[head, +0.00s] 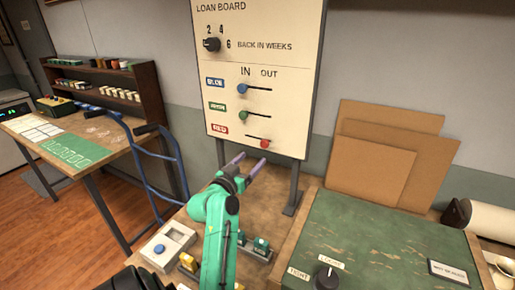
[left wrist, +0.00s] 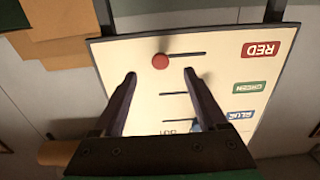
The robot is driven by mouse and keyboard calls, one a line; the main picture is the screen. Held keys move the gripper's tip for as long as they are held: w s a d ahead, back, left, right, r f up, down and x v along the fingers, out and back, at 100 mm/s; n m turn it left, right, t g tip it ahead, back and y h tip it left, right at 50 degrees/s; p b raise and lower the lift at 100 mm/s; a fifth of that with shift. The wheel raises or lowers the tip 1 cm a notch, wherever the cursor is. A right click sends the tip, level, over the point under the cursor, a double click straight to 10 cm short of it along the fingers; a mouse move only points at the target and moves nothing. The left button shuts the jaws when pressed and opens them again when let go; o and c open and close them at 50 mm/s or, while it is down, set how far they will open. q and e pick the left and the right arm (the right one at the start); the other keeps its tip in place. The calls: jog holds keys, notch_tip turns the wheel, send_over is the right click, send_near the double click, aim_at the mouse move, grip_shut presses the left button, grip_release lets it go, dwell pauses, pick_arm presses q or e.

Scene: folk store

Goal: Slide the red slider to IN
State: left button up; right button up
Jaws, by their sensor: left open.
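The red slider (head: 265,143) is a round red knob at the right end of its slot, on the OUT side, in the lowest row of the white loan board (head: 290,60). In the left wrist view, which shows the board upside down, the red knob (left wrist: 160,61) lies between and just beyond the fingertips. My left gripper (head: 249,160) is open and empty, pointing at the board just below the red row. The fingers (left wrist: 160,73) are not seen touching the knob. My right gripper is not in view.
The blue knob (head: 242,87) and green knob (head: 243,115) sit at the left, IN ends of their slots above. A dial (head: 211,45) is higher up. A blue hand truck (head: 150,160) stands left, cardboard sheets (head: 370,170) lean right, and a green panel (head: 370,240) lies lower right.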

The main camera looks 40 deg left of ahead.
aim_at(263, 145)
pick_arm(q)
jog(key=x, duration=0.5)
jog(key=shift+w+r, duration=0.1)
jog(key=shift+r, duration=0.2)
jog(key=shift+w+a, duration=0.1)
jog(key=shift+w, duration=0.25)
jog(key=x, duration=0.2)
jog(key=shift+w+a+r, duration=0.1)
jog(key=shift+w+r, duration=0.05)
jog(key=shift+w, duration=0.25)
jog(key=shift+w+a+b, duration=0.15)
jog(key=shift+w+b, duration=0.1)
jog(key=shift+b, duration=0.05)
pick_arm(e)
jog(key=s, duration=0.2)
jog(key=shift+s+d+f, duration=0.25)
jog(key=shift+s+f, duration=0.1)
pick_arm(q)
jog(key=c, duration=0.9)
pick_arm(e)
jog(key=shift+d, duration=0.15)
